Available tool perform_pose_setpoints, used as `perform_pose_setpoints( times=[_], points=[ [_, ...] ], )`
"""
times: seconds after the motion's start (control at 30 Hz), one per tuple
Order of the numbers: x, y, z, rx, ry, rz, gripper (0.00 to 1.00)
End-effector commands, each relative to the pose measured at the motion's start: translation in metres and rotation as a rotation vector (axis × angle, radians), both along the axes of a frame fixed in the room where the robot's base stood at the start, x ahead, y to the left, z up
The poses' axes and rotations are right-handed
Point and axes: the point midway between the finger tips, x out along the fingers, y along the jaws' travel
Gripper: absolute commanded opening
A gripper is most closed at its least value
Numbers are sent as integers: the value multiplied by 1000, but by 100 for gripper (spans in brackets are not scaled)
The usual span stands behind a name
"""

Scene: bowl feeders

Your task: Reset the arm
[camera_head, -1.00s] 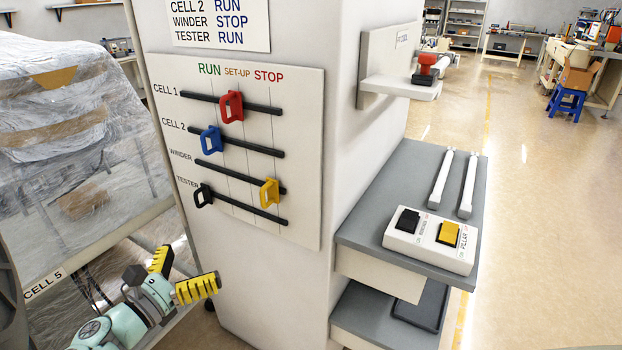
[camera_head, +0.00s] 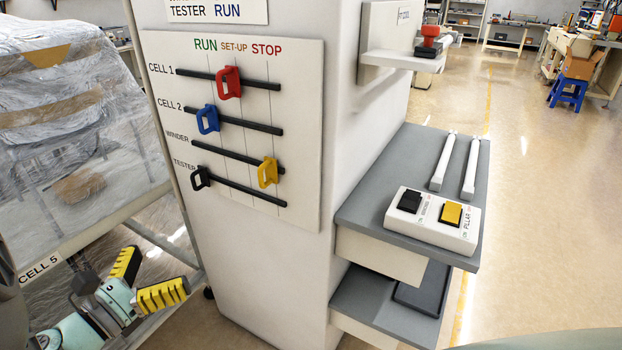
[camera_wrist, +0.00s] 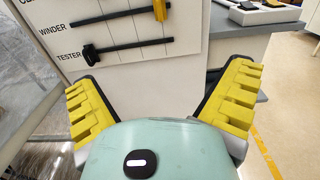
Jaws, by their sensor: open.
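My gripper (camera_head: 144,279) is at the lower left of the head view, low in front of the pillar and beside the wrapped cell. Its two yellow-padded fingers are spread wide with nothing between them. In the wrist view my gripper (camera_wrist: 160,105) also shows open, with the pillar's lower front beyond it. The slider panel (camera_head: 300,100) is above and to the right of the gripper, apart from it. On it are a red handle (camera_head: 229,83) between RUN and STOP, a blue handle (camera_head: 207,119), a yellow handle (camera_head: 268,172) towards STOP and a black handle (camera_head: 201,178) at the left.
A grey shelf (camera_head: 375,165) juts from the pillar's right side, bearing a switch box (camera_head: 432,220) and two white bars. A lower shelf (camera_head: 360,300) is beneath it. A bracket above holds a red-handled stamp (camera_head: 430,40). The floor at right is open.

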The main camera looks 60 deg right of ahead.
Motion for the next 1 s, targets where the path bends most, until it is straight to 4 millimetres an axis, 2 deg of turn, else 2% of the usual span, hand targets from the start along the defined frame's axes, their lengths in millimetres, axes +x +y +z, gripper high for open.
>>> perform_pose_setpoints(
  times=[0.1,0.23,0.53,0.63,0.67,0.77,0.87,0.9,1.0],
  points=[
    [-1,20,-4,1,-3,6,100],
    [-2,33,-2,1,-2,4,100],
    [-4,37,0,-2,0,0,100],
    [-5,36,8,-32,33,-4,100],
    [-7,35,14,-57,59,-7,100],
    [-13,32,49,-204,214,-38,100],
    [-22,35,100,-428,447,-123,100],
    [-26,40,122,-527,544,-176,100],
    [-33,61,173,-759,771,-340,100]
  ],
)
